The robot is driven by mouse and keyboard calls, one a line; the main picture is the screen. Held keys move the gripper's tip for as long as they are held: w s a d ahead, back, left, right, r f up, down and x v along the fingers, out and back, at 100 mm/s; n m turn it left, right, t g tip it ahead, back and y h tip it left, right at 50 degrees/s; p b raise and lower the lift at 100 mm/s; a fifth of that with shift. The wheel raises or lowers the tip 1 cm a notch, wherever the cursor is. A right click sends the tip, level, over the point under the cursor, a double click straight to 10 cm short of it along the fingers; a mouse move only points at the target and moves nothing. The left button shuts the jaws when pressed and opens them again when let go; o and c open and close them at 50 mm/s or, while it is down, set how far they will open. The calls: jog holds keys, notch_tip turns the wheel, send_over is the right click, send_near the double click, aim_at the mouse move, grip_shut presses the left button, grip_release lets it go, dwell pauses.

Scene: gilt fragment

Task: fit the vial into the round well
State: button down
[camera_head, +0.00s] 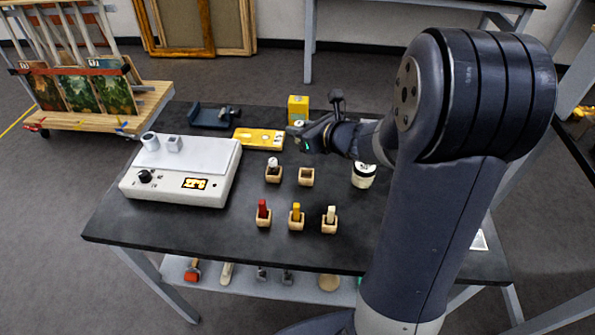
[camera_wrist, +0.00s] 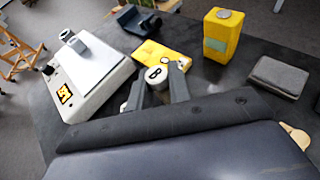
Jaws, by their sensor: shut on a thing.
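My gripper (camera_wrist: 156,84) is shut on a vial (camera_wrist: 155,74), whose pale round top with a dark mark shows between the two fingers. In the head view my gripper (camera_head: 302,133) is at the right end of a yellow block (camera_head: 256,140), and the vial there is mostly hidden. In the wrist view the yellow block (camera_wrist: 150,52) lies just beyond the vial. A round pale spot, possibly the round well (camera_wrist: 165,60), shows on its top near the vial. The vial's lower end is hidden, so I cannot tell whether it touches the block.
A white device (camera_head: 185,172) with a display stands left. A yellow canister (camera_head: 298,106) stands behind my gripper. Small wooden holders (camera_head: 306,177), some with coloured pieces, and a white jar (camera_head: 363,177) stand in front. A dark cradle (camera_head: 208,116) lies behind; a grey box (camera_wrist: 279,75) is right.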

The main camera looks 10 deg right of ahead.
jog(key=shift+s+a+r+n+g+y, duration=0.15)
jog(key=shift+s+r+n+g+y, duration=0.2)
jog(key=shift+r+n, duration=0.25)
jog(key=shift+f+y, duration=0.1)
jog(key=shift+y, duration=0.15)
notch_tip(320, 180, down, 10)
jog(key=shift+r+b, duration=0.2)
jog(key=shift+b, duration=0.7)
jog(key=shift+f, duration=0.15)
jog(key=c, duration=1.3)
grip_release()
